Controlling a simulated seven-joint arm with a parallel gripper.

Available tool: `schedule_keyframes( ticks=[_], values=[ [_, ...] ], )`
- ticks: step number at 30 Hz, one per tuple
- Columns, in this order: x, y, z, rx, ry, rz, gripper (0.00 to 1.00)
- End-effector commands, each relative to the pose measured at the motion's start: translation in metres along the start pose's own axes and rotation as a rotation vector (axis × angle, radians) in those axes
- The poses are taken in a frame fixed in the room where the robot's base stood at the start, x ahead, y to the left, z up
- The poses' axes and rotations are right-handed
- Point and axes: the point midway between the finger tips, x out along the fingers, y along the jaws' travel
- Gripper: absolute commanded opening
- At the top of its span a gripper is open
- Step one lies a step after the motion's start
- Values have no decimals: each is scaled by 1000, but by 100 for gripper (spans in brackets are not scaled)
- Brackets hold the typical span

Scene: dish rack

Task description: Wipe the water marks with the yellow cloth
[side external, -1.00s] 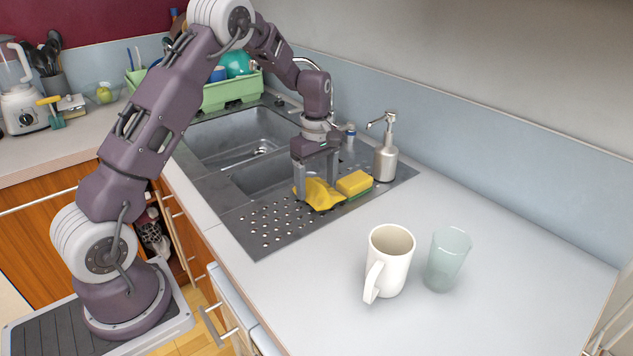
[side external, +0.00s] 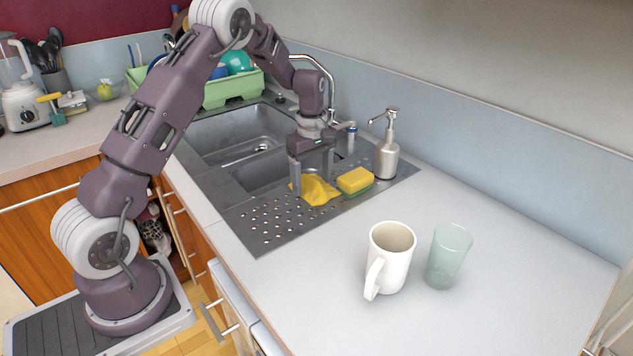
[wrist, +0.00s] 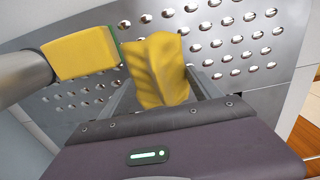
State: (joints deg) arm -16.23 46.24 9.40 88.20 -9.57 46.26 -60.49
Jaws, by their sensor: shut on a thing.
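The yellow cloth (side external: 319,190) is a crumpled piece at the perforated drainboard beside the sink. My gripper (side external: 312,187) is shut on the cloth, with a finger on each side of it. In the wrist view the cloth (wrist: 158,68) sticks out from between the fingers, over the drainboard holes. I cannot tell whether it touches the metal. I cannot make out any water marks in either view; only the punched holes and bare steel show.
A yellow and green sponge (side external: 355,181) lies just right of the cloth, by the soap dispenser (side external: 386,157). The faucet stands behind my gripper. A white mug (side external: 390,262) and a glass (side external: 449,256) stand on the counter in front. The drainboard's near left part (side external: 265,225) is clear.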

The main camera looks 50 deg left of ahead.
Motion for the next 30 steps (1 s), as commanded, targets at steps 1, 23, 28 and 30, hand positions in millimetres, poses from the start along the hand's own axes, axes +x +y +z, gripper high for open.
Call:
schedule_keyframes(
  ticks=[1, 23, 28, 30],
  values=[
    [0, 0, -4, -3, 0, 0, 40],
    [2, 0, 11, -3, -1, -2, 40],
    [1, 0, -4, -3, 0, -1, 40],
    [1, -1, -7, -2, 0, -1, 40]
  ],
)
